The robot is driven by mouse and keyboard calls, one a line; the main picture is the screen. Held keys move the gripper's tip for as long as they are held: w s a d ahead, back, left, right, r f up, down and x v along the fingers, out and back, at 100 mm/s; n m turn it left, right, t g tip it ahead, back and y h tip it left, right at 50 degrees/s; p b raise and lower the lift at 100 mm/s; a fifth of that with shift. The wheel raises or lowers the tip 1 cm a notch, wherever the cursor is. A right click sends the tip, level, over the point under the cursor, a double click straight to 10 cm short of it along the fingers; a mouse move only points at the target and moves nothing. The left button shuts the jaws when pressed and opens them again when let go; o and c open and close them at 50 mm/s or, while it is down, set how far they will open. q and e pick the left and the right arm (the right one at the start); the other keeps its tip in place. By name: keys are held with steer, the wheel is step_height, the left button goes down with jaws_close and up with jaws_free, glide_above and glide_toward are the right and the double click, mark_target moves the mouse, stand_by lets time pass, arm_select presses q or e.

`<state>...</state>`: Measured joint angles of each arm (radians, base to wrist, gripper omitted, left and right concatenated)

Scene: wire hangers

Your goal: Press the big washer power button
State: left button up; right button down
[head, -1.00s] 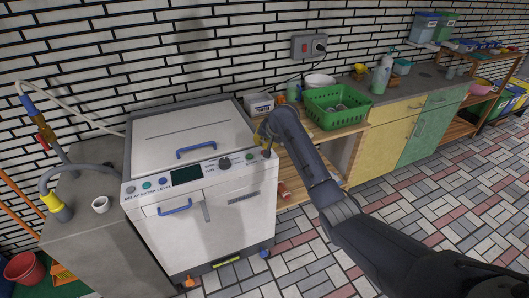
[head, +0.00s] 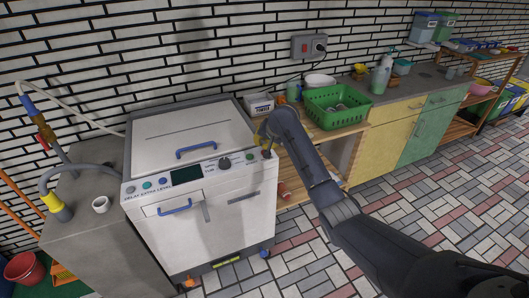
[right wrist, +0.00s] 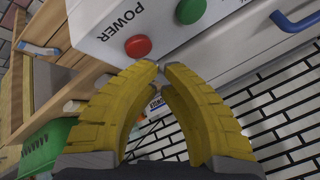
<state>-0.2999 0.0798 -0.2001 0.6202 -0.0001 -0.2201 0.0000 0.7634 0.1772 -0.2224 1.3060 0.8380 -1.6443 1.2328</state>
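The white washer (head: 232,222) stands at the left centre of the head view, with a control panel along its front top edge. In the right wrist view, the red button (right wrist: 138,46) sits beside the word POWER, with a green button (right wrist: 190,10) further along the panel. My right gripper (right wrist: 160,68) has yellow fingers with their tips together and nothing between them. The tips are close to the red button; I cannot tell whether they touch it. In the head view my right gripper (head: 263,138) is over the panel's right end and hides the red button. My left gripper is not in view.
A blue handle (head: 196,149) rises from the washer lid. A white powder box (head: 259,103) and a green basket (head: 336,106) stand on the shelf to the right. Open tiled floor lies at the right.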

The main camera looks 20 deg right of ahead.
steer(key=shift+f, duration=0.75)
stand_by(0.8)
steer(key=shift+r, duration=0.9)
steer(key=shift+r, duration=2.5)
